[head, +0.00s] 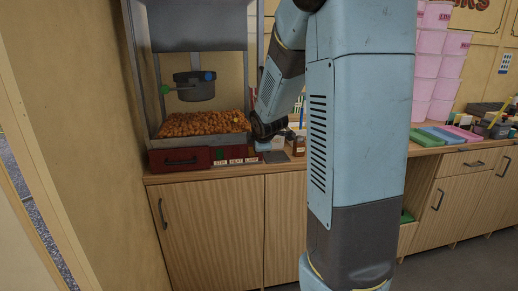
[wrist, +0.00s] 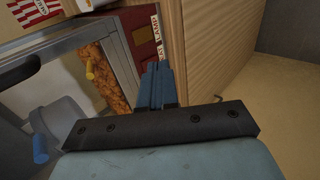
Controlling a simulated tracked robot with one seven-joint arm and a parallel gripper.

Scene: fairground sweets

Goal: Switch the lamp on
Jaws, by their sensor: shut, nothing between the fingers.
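The popcorn machine's red base panel (head: 182,160) has a row of small white labels; the rightmost, which seems to read LAMP (head: 252,160), is at its right end. In the wrist view the red panel (wrist: 142,42) shows the LAMP label (wrist: 155,22), with part of another label below it. My gripper (wrist: 158,66) is shut and empty, its fingertips over the panel close to the labels. I cannot tell if they touch it. The fingers hide part of the panel, and no lamp switch or its position can be made out.
Popcorn (head: 205,123) lies in the machine's case under a dark kettle (head: 194,87). A small brown jar (head: 299,146) stands right of the machine on the wooden counter (head: 215,172). Pink tubs (head: 430,65) are stacked farther right. A wall closes off the left.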

